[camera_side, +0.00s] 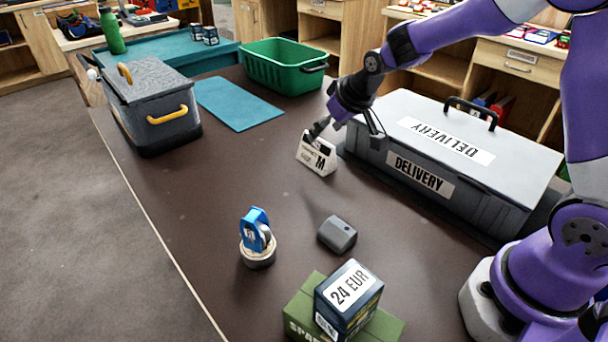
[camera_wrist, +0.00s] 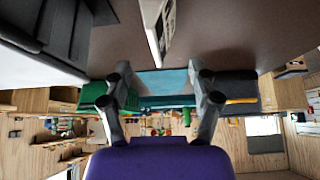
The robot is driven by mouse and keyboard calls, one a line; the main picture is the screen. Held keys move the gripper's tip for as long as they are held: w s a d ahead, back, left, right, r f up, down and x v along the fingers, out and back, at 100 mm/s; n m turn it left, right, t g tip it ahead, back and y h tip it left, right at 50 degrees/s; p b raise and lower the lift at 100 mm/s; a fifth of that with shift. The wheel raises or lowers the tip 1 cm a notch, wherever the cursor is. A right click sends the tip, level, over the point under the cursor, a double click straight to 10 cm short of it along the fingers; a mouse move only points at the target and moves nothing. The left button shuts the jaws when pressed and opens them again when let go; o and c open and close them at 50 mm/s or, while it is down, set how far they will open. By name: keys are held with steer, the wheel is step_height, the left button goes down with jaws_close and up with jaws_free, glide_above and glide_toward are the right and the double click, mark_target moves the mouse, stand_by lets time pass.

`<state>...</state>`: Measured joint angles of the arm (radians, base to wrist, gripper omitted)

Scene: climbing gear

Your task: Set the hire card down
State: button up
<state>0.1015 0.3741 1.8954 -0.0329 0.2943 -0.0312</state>
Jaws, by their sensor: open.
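The hire card (camera_side: 318,155) is a small white card with dark print and a large M. It stands on the brown table, leaning slightly, left of the grey delivery box. In the wrist view the card (camera_wrist: 158,28) shows edge-on at the top, cut off by the frame. My gripper (camera_side: 347,136) is open, close to the card's top right in the side view; one finger overlaps its upper edge there, and I cannot tell whether they touch.
The large grey delivery box (camera_side: 440,155) stands close on the right. A teal mat (camera_side: 238,103), green crate (camera_side: 284,68) and grey lidded box (camera_side: 150,112) are behind. In front are a blue device (camera_side: 256,232), a dark grey block (camera_side: 338,234) and a price-marked box (camera_side: 349,297). Table left of the card is clear.

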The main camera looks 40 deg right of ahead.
steer(key=s+a+r, duration=0.1)
steer(key=s+r, duration=0.2)
steer(key=s, duration=0.4)
steer(key=s+a+r, duration=0.1)
steer(key=s+r, duration=0.2)
steer(key=s, duration=0.4)
steer(key=s+a+r+g, duration=0.1)
steer(key=s+r, duration=0.2)
steer(key=s, duration=0.4)
steer(key=shift+s+a+n, duration=0.25)
steer(key=shift+s+n, duration=0.05)
steer(key=shift+s, duration=0.05)
